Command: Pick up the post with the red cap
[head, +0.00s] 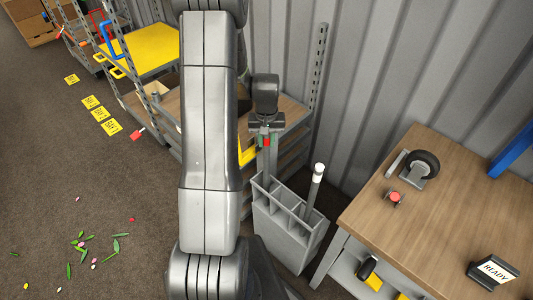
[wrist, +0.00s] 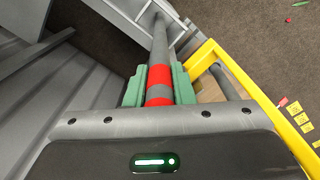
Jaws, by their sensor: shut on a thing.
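My gripper (head: 266,130) is above the left end of a grey divided bin (head: 289,238). Its green fingers are shut on a grey post with red at its top (head: 267,142). In the wrist view the post (wrist: 159,76) lies between the fingers and shows red with a grey band across it. Its shaft runs down from the gripper toward the bin; I cannot tell how much of it is inside a compartment. A second grey post with a white cap (head: 319,169) leans in the bin's right side.
A wooden table (head: 380,222) with a caster (head: 424,163), a red-topped part (head: 394,198) and a READY sign (head: 494,270) stands right of the bin. A shelf rack (head: 290,112) and corrugated wall stand behind. A yellow frame (wrist: 235,72) passes close beside the fingers.

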